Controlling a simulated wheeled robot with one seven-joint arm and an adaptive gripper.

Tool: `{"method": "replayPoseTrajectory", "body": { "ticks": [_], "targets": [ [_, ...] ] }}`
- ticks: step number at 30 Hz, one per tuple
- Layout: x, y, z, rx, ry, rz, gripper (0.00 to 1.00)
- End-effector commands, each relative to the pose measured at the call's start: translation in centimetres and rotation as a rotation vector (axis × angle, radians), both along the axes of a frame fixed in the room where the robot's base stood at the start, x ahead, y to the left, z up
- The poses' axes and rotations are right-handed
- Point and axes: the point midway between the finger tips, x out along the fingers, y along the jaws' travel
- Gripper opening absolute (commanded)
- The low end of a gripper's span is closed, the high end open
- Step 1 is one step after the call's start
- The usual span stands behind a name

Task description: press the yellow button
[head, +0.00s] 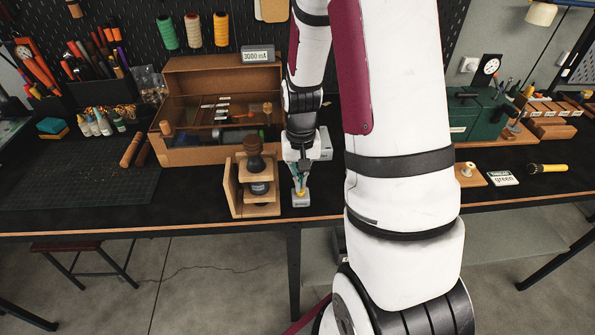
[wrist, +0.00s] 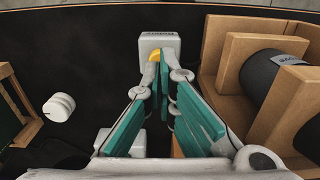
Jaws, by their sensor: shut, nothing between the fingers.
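A small light-grey box (head: 301,201) stands near the table's front edge, and it also shows at the top middle of the wrist view (wrist: 160,41). A yellow button (wrist: 154,55) shows in part on the box's near side in the wrist view; the fingertips cover the rest. My gripper (wrist: 158,53), with teal pads, is shut and empty, its tips at the button. In the head view my gripper (head: 300,180) points down over the box. I cannot tell whether the tips touch the button or whether it is pushed in.
A wooden stand (head: 236,200) holding a dark cylinder (head: 259,187) is close beside the box; both show at right in the wrist view. A wooden cabinet (head: 185,80) stands behind. A small white knob (wrist: 59,107) is at left in the wrist view.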

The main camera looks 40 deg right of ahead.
Motion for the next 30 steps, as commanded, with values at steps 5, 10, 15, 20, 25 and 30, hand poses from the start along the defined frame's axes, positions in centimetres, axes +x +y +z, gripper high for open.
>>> {"method": "replayPoseTrajectory", "body": {
  "ticks": [5,10,15,20,25,30],
  "targets": [
    [0.0,0.0,-0.6,0.0,0.0,0.0,0.0],
    [0.0,0.0,-0.6,0.0,0.0,0.0,0.0],
    [0.0,0.0,-0.6,0.0,0.0,0.0,0.0],
    [0.0,0.0,-1.0,0.0,0.0,0.0,0.0],
    [0.0,0.0,-1.8,0.001,0.001,0.0,0.0],
    [0.0,0.0,-2.1,-0.001,-0.001,0.0,0.0]
  ]
}}
